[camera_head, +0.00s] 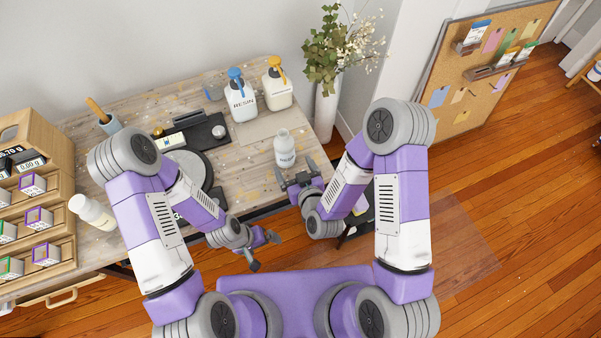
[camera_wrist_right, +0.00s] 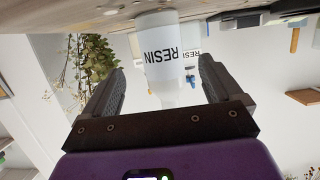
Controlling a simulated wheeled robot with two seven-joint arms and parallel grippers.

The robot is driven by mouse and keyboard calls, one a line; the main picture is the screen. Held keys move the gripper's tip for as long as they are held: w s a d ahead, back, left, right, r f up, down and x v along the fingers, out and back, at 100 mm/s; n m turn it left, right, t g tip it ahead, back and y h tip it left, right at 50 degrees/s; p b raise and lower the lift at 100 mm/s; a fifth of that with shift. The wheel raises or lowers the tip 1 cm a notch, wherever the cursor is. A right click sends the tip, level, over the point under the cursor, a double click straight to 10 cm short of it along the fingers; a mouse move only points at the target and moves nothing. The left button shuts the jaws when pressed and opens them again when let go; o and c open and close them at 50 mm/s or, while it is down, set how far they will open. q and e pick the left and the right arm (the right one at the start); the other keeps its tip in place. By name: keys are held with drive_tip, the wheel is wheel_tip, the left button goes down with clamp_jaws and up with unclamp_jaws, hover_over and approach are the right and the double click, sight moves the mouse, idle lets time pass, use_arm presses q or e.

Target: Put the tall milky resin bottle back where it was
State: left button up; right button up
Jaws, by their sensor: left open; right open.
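The tall milky resin bottle (camera_head: 284,149) stands upright on the wooden table, near its front right. It has a white label and a narrow neck. In the right wrist view, which is upside down, the bottle (camera_wrist_right: 162,45) shows its "RESIN" label. My right gripper (camera_head: 296,174) is open just in front of the bottle, at the table's front edge. The bottle lines up with the gap between its fingers (camera_wrist_right: 160,68), and I see no finger closed on it. My left gripper (camera_head: 264,252) is open and empty, low in front of the table.
A blue-pump resin jug (camera_head: 241,103) and a yellow-pump jug (camera_head: 277,91) stand behind the bottle. A black scale (camera_head: 205,134) is to its left. A white bottle (camera_head: 92,211) stands by the wooden drawer rack (camera_head: 45,150). A flower vase (camera_head: 326,108) stands at the right.

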drive_tip(key=shift+p+v, duration=1.05)
drive_tip(key=shift+p, duration=1.45)
drive_tip(key=s+d+f+m+g, duration=0.3)
drive_tip(key=s+f+g, duration=0.2)
drive_tip(key=s+g, duration=0.1)
drive_tip(key=s+d+f+m+g, duration=0.3)
drive_tip(key=s+d+f+g, duration=0.1)
drive_tip(key=s+g, duration=0.3)
drive_tip(key=shift+s+f+p, duration=0.45)
drive_tip(key=shift+s+f, duration=0.2)
drive_tip(key=shift+s, duration=0.25)
